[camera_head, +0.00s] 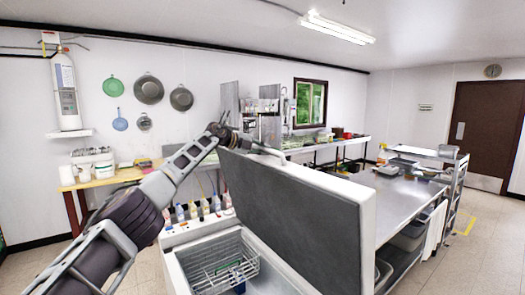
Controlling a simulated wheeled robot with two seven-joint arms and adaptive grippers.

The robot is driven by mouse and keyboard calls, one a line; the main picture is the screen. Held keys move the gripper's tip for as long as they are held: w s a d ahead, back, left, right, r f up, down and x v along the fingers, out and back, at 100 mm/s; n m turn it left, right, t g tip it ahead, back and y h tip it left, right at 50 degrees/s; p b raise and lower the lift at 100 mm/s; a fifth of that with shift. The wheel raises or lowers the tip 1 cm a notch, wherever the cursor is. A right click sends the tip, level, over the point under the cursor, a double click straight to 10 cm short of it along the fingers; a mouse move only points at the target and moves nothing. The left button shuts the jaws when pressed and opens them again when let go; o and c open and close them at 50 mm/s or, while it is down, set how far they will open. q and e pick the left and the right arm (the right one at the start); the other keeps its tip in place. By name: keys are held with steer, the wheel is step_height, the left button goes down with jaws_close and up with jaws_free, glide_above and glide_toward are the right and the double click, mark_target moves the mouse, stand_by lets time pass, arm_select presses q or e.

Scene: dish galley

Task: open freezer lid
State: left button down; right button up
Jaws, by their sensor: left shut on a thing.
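The freezer lid (298,205) stands raised, close to upright, with its dark grey inner face toward me and a white rim. The chest freezer (185,268) below it is open, and a wire basket (222,270) shows inside. My left arm comes in from the lower left and reaches over the opening to the top edge of the lid. My left gripper (232,138) is shut on the lid's handle (268,152) at that edge. The exact finger contact is small and partly hidden. My right gripper is not in view.
Several bottles (205,208) stand behind the freezer's left part. A steel table (405,192) with shelves and bins is right of the lid. A yellow-topped table (105,178) stands at the left wall. Open floor (485,245) lies at the right.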

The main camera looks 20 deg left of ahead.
arm_select(q)
steer(key=c, duration=1.4)
jaws_free()
steer(key=shift+s+a, duration=0.1)
steer(key=shift+s, duration=0.05)
steer(key=shift+v, duration=5.85)
